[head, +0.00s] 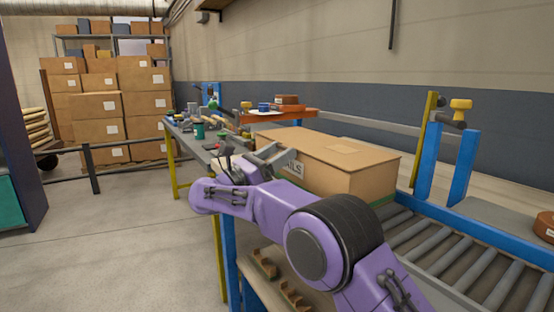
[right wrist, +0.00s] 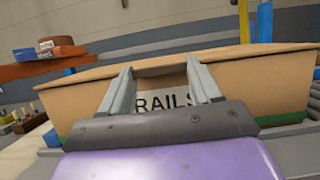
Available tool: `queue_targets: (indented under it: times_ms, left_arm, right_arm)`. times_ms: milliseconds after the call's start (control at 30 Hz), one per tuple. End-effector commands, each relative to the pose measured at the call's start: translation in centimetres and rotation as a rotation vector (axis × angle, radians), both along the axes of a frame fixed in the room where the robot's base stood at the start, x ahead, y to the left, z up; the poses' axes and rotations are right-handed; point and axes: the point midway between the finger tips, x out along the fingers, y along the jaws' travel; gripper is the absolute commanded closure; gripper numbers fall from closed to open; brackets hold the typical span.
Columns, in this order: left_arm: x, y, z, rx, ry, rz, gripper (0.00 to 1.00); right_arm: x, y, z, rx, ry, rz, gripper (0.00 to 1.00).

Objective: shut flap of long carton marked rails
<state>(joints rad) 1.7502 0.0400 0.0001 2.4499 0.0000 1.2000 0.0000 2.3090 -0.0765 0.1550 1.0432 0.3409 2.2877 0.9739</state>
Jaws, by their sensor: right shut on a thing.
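The long tan carton (head: 350,182) lies on the conveyor. Its RAILS label (head: 292,165) is partly hidden by my right arm in the head view and shows between my fingers in the right wrist view (right wrist: 163,100). The top flap (head: 345,151) looks flat over the carton, with a small raised patch on it. My right gripper (head: 268,153) is at the label end, and in the right wrist view its two grey fingers (right wrist: 162,72) reach to the flap's edge, shut on it. The exact contact is partly hidden. My left gripper is out of view.
A roller conveyor (head: 470,262) runs toward the front right, with blue posts (head: 460,168) beside it. A workbench (head: 200,140) with tools and an orange table (head: 290,114) stand behind. Stacked cartons (head: 120,105) are at the back left. The floor at left is clear.

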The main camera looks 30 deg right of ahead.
Motion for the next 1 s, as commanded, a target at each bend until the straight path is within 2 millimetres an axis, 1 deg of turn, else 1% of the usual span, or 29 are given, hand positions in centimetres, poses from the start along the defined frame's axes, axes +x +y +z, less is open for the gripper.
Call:
queue_targets:
  times_ms: [33,100,500,533,600,867,967,1000]
  left_arm:
    - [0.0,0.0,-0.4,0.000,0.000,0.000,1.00]
    - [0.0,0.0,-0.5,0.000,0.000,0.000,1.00]
    - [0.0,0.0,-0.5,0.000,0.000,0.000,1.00]
    - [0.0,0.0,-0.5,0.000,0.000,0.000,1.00]
    - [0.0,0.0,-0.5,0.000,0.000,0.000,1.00]
    - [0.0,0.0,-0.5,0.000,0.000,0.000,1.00]
    - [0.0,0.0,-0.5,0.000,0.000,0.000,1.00]
    - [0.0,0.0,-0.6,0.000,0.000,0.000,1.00]
  right_arm:
    - [0.0,0.0,-0.3,-0.008,-0.001,0.000,0.92]
    - [0.0,0.0,-0.3,-0.014,-0.001,0.000,0.92]
    - [0.0,0.0,-0.3,-0.017,-0.002,-0.001,0.92]
    - [0.0,0.0,-0.3,-0.017,-0.002,-0.001,0.31]
    - [0.0,0.0,-0.3,-0.016,-0.002,-0.001,0.11]
    - [0.0,0.0,-0.4,-0.017,-0.001,0.000,0.11]
    - [0.0,0.8,-0.7,-0.018,0.000,0.001,0.11]
    - [0.0,1.4,-0.9,-0.018,0.000,0.001,0.11]
